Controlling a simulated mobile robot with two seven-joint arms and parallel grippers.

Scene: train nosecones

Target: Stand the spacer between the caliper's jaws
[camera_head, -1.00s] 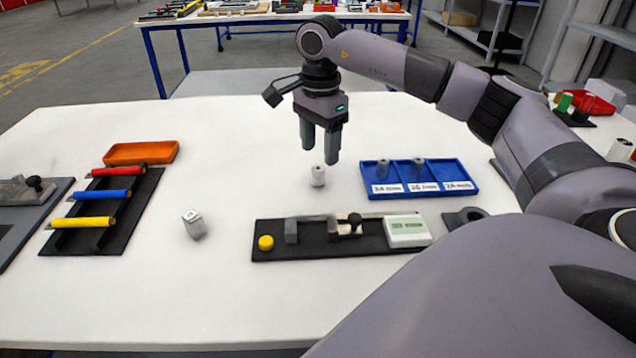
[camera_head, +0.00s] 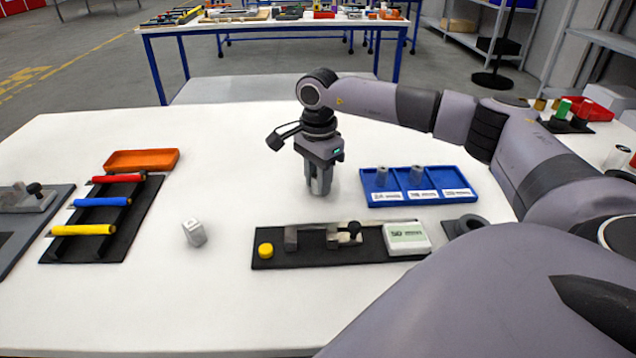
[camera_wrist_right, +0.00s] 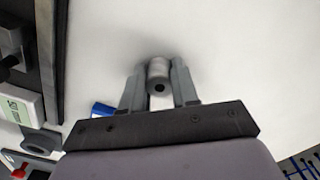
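The spacer, a small pale grey cylinder with a bore, shows in the right wrist view (camera_wrist_right: 158,74) between my right gripper's fingers. In the head view the gripper covers it. My right gripper (camera_head: 320,186) is down at the table, its fingers close on either side of the spacer; whether they press on it is unclear. The caliper lies on a black base (camera_head: 280,257) in front, with grey jaws (camera_head: 291,238) and (camera_head: 333,236), a black thumb knob (camera_head: 354,228) and a white display (camera_head: 407,238). No spacer stands between the jaws. My left gripper is out of view.
A blue tray (camera_head: 420,197) with labelled compartments holds two grey cylinders, right of the gripper. A grey-white block (camera_head: 194,232) stands left of the caliper. A yellow button (camera_head: 265,250) is on the base. A coloured-handle rack (camera_head: 105,215) and orange tray (camera_head: 141,160) lie left.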

